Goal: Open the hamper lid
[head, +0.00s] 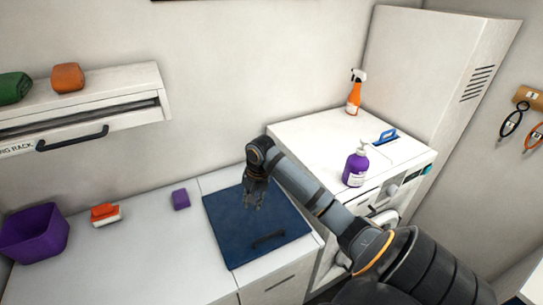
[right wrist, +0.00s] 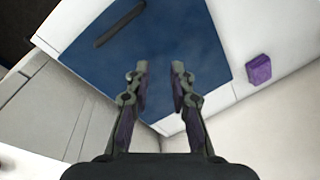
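The hamper lid (head: 232,225) is a dark blue square panel lying flat and closed in the white counter. Its dark bar handle (head: 268,239) is near the front right edge of the lid. In the right wrist view the lid (right wrist: 190,35) fills the upper middle, with the handle (right wrist: 118,25) at upper left. My right gripper (head: 253,205) points down above the back half of the lid, apart from the handle. In the right wrist view its two fingers (right wrist: 160,75) are spread with nothing between them. My left gripper is in neither view.
On the counter stand a purple bin (head: 35,235), an orange and white brush (head: 105,214) and a purple sponge (head: 180,199). A purple pump bottle (head: 356,166) and an orange spray bottle (head: 354,93) stand on the white machine (head: 310,135) at right. A rack with a handle hangs at left.

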